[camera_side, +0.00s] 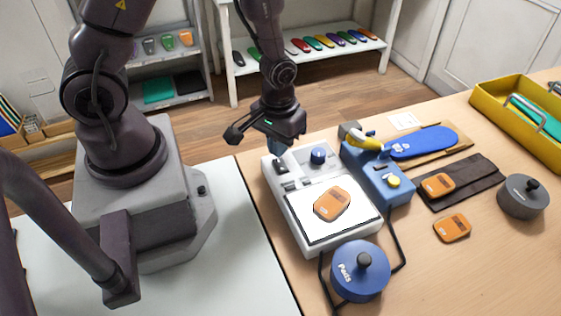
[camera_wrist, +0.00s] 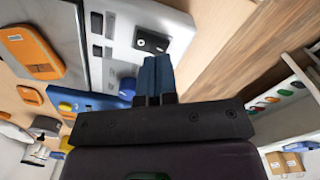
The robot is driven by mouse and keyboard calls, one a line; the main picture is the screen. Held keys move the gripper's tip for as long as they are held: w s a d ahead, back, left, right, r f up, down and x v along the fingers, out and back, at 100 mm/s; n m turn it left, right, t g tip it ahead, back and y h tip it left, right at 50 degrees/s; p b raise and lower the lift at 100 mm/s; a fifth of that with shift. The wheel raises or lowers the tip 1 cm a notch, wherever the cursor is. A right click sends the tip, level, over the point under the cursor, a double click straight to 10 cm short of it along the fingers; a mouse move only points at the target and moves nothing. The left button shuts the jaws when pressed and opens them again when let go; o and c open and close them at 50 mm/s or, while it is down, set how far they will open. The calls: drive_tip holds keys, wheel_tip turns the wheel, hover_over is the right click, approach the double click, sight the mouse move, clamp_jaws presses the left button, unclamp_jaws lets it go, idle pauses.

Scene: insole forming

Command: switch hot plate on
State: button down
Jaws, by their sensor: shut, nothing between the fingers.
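The hot plate (camera_side: 310,232) is a pale grey unit with a white top, a blue knob (camera_side: 318,156) and a small black switch (camera_side: 281,167) at its far left corner. An orange rounded piece (camera_side: 331,204) lies on its white top. My gripper (camera_side: 276,149) points down by the switch corner, its blue fingers shut together and empty. In the wrist view the fingers (camera_wrist: 157,62) end near the black switch block (camera_wrist: 152,41) on the pale panel. I cannot tell whether they touch it, or which way the switch is set.
A blue device (camera_side: 376,172) with a yellow knob stands close on the right. A blue round weight (camera_side: 359,272) and black cable are in front. A blue insole (camera_side: 422,142), orange pieces, a dark grey weight (camera_side: 523,196) and a yellow tray (camera_side: 500,110) lie further right.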

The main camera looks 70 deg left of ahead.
drive_tip(key=shift+f, duration=1.2)
idle(0.3)
drive_tip(key=shift+r, duration=3.55)
drive_tip(key=shift+s+m, duration=0.3)
drive_tip(key=shift+s, duration=0.05)
drive_tip(key=s+m+g, duration=0.1)
wheel_tip(320, 180, up, 10)
drive_tip(key=r+m+t, duration=0.1)
drive_tip(key=m+t, duration=0.1)
drive_tip(key=m, duration=0.1)
hover_over(275, 161)
drive_tip(key=s, duration=0.2)
drive_tip(key=s+d+r+m+t, duration=0.1)
drive_tip(key=s+r+t, duration=0.3)
drive_tip(key=r, duration=0.7)
drive_tip(key=shift+r+t, duration=0.3)
drive_tip(key=shift+r, duration=0.05)
